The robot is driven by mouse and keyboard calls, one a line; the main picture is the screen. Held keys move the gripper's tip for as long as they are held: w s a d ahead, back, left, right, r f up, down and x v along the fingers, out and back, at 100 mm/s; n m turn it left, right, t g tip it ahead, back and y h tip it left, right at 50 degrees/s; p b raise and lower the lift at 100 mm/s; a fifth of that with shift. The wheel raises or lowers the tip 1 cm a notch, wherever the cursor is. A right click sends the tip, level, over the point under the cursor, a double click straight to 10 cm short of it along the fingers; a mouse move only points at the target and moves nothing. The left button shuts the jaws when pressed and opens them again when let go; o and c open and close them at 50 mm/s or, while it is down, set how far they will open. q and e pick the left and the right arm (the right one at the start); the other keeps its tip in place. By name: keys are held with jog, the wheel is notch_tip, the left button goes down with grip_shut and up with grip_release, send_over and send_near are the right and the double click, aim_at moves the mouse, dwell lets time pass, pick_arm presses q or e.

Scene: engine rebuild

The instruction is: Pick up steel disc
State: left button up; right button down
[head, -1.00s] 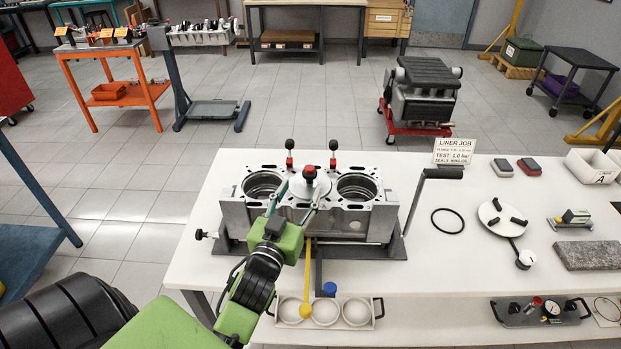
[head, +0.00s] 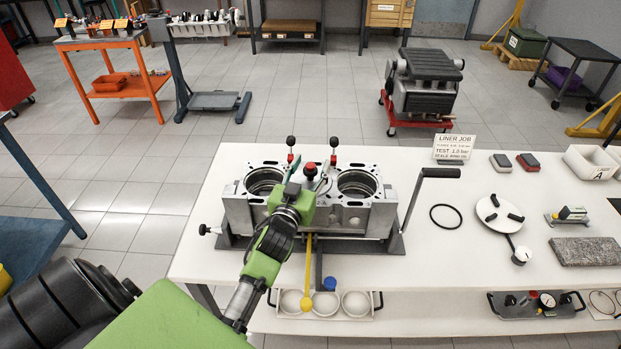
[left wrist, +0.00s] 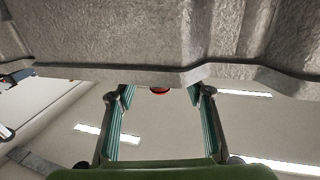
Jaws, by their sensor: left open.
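The engine block (head: 235,212) stands on the white table. Over its middle bore sits a pale round piece with a red and black knob (head: 310,170), mostly hidden behind my left gripper (head: 309,180). In the left wrist view my left gripper (left wrist: 160,105) is open, its teal fingers apart, with a small red tip (left wrist: 160,90) showing between them beyond the fingertips. I cannot tell whether the fingers touch anything. Another round metal plate (head: 489,214) with black knobs lies on the right of the table. My right gripper is not in view.
A crank handle (head: 440,173) stands at the block's right. A black ring (head: 433,210) and a sign (head: 453,148) are on the table (head: 420,265). A tray with round cups (head: 355,303) sits below the front edge.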

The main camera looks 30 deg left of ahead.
pick_arm(q)
grip_shut()
jog(key=shift+r, duration=0.15)
